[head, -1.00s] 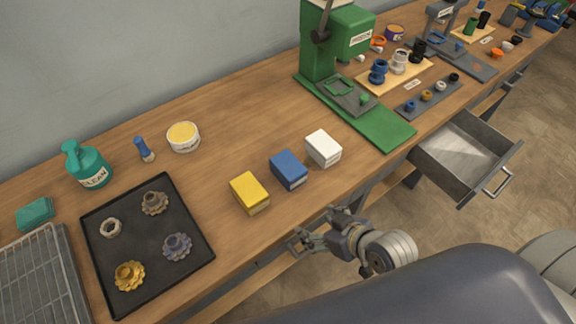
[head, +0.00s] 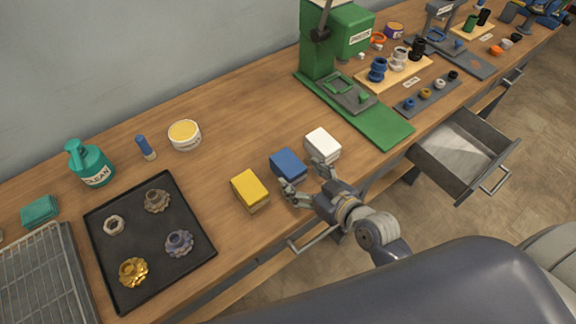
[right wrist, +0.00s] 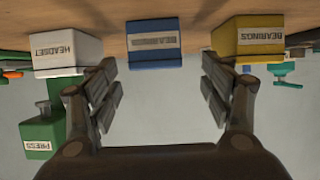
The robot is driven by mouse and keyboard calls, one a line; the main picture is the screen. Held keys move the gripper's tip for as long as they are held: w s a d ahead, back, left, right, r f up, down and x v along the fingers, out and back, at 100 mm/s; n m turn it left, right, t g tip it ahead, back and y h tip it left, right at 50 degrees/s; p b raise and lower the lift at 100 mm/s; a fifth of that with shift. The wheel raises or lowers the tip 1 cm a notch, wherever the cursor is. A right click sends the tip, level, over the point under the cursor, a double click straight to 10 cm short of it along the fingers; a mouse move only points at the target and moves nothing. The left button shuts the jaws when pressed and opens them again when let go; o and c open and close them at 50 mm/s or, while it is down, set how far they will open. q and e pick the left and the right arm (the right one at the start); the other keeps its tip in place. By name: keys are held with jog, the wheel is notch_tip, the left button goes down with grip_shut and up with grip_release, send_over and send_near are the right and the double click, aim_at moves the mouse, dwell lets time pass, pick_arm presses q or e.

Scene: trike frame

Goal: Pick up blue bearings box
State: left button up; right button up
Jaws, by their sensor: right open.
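The blue bearings box (head: 288,165) sits on the workbench between a yellow box and a white box. In the right wrist view the blue box (right wrist: 153,45) shows upside down, ahead of and between the fingers, its label too blurred to read surely. My right gripper (head: 307,181) is open at the near side of the blue box, one finger toward the yellow box side and one by the white box. The right wrist view shows its two open fingers (right wrist: 161,92) with nothing between them at their tips. My left gripper is not seen.
The yellow box (head: 249,190), labelled bearings, is left of the blue one. The white box (head: 322,146), labelled headset, is close on the right. A green press (head: 340,60) stands behind. A drawer (head: 465,150) hangs open at right. A black tray (head: 190,275) holds gears.

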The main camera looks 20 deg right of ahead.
aim_at(296, 170)
jog(key=shift+d+p+x, duration=0.1)
jog(key=shift+p+x, duration=0.3)
jog(key=shift+x, duration=0.85)
jog(key=shift+d+p+x, duration=0.15)
jog(key=shift+p+x, duration=0.2)
jog(key=shift+x, duration=0.95)
jog(key=c, duration=1.4)
